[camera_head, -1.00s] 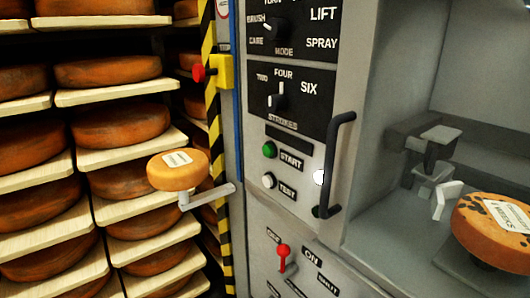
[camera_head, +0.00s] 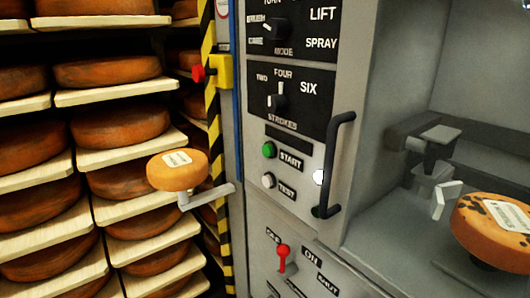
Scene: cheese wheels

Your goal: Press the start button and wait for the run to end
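The start button (camera_head: 269,150) is a green round button on the machine's grey front panel, beside the label START. Nothing touches it. A white button (camera_head: 268,180) sits just below, beside the label TEST. Inside the open bay at the right, a spotted orange cheese wheel (camera_head: 469,226) with a white label is partly cut off by the picture's edge. A grey arm-like mechanism (camera_head: 437,135) and a pale bracket (camera_head: 445,198) are beside it. Neither of my grippers shows in the head view.
A dark vertical handle (camera_head: 335,165) stands out right of the buttons. A red lever (camera_head: 283,256) is below; a red knob on a yellow box (camera_head: 223,72) is left. A small cheese wheel (camera_head: 176,172) sits on a grey arm before shelves of cheeses.

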